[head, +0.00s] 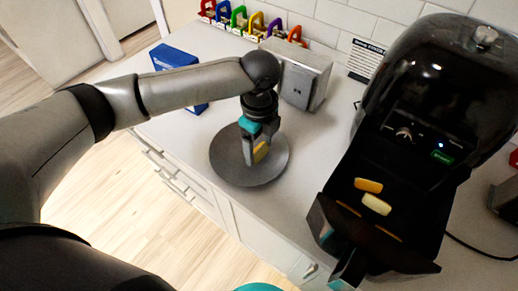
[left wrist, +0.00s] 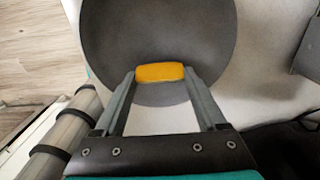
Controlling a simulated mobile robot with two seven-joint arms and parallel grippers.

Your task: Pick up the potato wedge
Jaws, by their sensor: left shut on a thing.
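An orange-yellow potato wedge (head: 261,152) is between the fingers of my left gripper (head: 256,154), over the round dark grey plate (head: 230,169). In the left wrist view the wedge (left wrist: 160,72) lies crosswise between the two fingertips of the gripper (left wrist: 160,76), which are shut on it. The plate (left wrist: 155,30) shows behind it; whether the wedge touches the plate is unclear. An orange piece (head: 369,185) and a pale yellow piece (head: 376,204) lie at the black air-fryer-like appliance (head: 430,95). Part of what seems my right gripper (head: 348,269) shows at the bottom edge; its jaws are unclear.
A grey metal box (head: 305,75) stands behind the plate, and a blue box (head: 174,57) lies behind my left arm. Several coloured padlock-like items (head: 240,20) line the wall. The white counter (head: 310,150) is clear between plate and appliance.

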